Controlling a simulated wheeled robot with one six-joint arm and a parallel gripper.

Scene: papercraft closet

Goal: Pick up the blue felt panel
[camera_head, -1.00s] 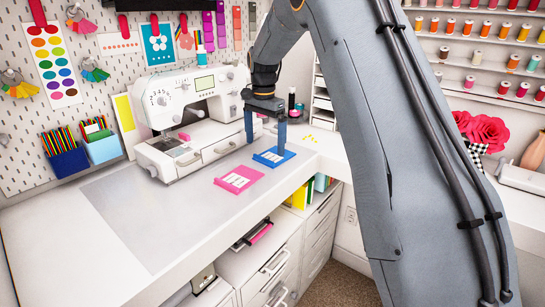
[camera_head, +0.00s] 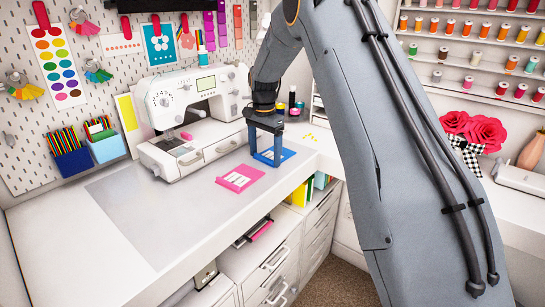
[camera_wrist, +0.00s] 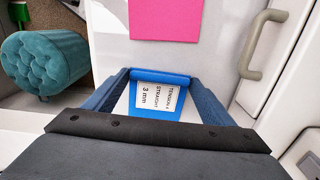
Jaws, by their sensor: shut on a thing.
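The blue felt panel (camera_head: 287,153) is at the white table's right end, by the sewing machine. It carries a white printed label. My gripper (camera_head: 267,156) is over it, fingers pointing down and level with it. In the wrist view the panel (camera_wrist: 163,77) sits between my two fingers (camera_wrist: 160,95), with a finger against each side edge. The gripper is shut on the panel. Its near end is hidden behind the dark gripper body. I cannot tell whether it is clear of the table.
A pink panel (camera_head: 240,178) lies on the table (camera_head: 130,215) to the left, nearer the front edge. The white sewing machine (camera_head: 190,125) stands close behind my gripper. Thread spools (camera_head: 292,100) stand behind. The table's left part is clear.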

